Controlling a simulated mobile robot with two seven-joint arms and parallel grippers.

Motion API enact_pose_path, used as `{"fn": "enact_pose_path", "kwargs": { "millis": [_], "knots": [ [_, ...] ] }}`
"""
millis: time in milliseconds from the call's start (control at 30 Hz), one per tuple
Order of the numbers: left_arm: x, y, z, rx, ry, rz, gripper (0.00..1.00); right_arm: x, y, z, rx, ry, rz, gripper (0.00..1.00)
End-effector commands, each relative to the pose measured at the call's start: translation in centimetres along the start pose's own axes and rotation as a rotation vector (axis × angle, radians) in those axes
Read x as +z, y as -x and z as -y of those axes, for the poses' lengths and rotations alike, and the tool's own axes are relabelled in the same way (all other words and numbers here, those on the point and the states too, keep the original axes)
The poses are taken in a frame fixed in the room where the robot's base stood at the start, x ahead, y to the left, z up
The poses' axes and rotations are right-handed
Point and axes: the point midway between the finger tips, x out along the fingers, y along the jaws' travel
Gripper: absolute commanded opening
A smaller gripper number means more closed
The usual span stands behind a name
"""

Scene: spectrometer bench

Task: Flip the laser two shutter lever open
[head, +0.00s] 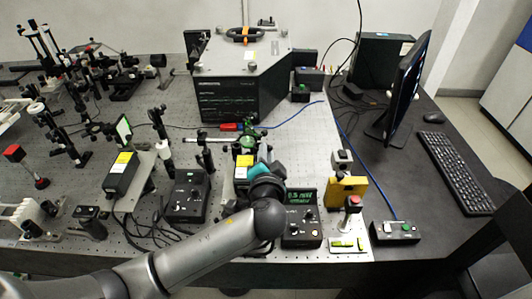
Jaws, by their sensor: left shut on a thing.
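My left arm reaches in from the bottom left, and its gripper (262,167) is over the front middle of the bench. The wrist hides most of the fingers. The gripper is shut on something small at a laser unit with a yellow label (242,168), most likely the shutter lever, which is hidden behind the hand. I cannot tell the lever's position. A second black laser box with a yellow label (121,174) stands to the left. My right gripper is not in view.
Control boxes stand on both sides of the hand: one on the left (187,195), one with a green display (301,222) on the right. A yellow block (346,191) is further right. A large grey spectrometer (240,85) stands behind. Monitor (403,85) and keyboard (458,170) are at right.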

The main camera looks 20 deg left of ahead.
Motion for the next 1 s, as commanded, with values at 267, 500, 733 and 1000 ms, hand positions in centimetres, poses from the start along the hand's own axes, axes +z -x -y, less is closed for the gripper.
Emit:
{"fn": "enact_pose_path", "kwargs": {
  "millis": [267, 500, 733, 1000],
  "knots": [
    [-0.07, -0.15, -0.96, -0.032, -0.191, 0.04, 0.0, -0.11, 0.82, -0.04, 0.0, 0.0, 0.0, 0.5],
    [0.02, -0.21, -1.08, -0.037, -0.216, 0.045, 0.0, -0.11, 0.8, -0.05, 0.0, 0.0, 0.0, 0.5],
    [0.02, -0.21, -1.09, -0.036, -0.214, 0.044, 0.33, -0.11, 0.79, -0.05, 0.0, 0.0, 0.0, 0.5],
    [-0.01, -0.21, -1.05, -0.037, -0.214, 0.044, 0.48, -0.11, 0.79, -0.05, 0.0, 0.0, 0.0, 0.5]
  ]
}}
